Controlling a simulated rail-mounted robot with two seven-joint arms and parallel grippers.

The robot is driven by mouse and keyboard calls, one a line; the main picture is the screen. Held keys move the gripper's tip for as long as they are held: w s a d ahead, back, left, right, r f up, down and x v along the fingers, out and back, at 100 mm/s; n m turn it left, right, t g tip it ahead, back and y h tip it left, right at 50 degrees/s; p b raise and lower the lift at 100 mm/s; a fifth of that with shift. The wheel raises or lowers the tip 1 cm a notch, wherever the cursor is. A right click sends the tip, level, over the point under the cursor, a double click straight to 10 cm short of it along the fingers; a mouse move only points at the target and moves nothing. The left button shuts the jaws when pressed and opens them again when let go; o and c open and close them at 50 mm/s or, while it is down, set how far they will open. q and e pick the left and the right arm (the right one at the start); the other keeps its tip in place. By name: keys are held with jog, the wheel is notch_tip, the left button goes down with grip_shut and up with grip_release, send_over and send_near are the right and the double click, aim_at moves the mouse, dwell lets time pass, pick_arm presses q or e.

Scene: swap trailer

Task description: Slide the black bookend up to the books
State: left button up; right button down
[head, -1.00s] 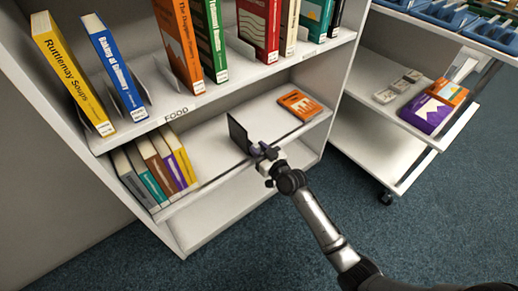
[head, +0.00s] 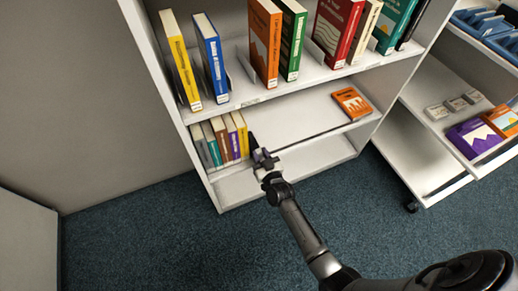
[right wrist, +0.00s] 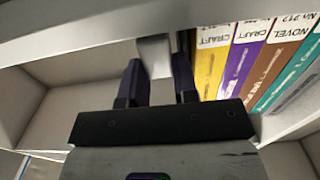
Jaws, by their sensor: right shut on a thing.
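The black bookend (head: 251,142) stands upright on the lower shelf (head: 300,115), just right of the row of books (head: 220,141). The yellow book (head: 240,133) is at the row's right end. I cannot tell whether the bookend touches it. My right gripper (head: 263,159) is at the shelf's front edge, shut on the bookend's front part. In the right wrist view its two dark fingers (right wrist: 158,85) have a pale grey piece between them, and the yellow book (right wrist: 211,72) is close beside the right finger. My left gripper is out of view.
An orange book (head: 352,103) lies flat at the lower shelf's right end, with bare shelf between it and the bookend. Upright books stand on the upper shelf (head: 300,77) above. A trolley (head: 432,135) with books and small boxes stands at right.

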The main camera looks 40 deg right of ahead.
jog(key=shift+a, duration=0.15)
jog(key=c, duration=0.9)
grip_release()
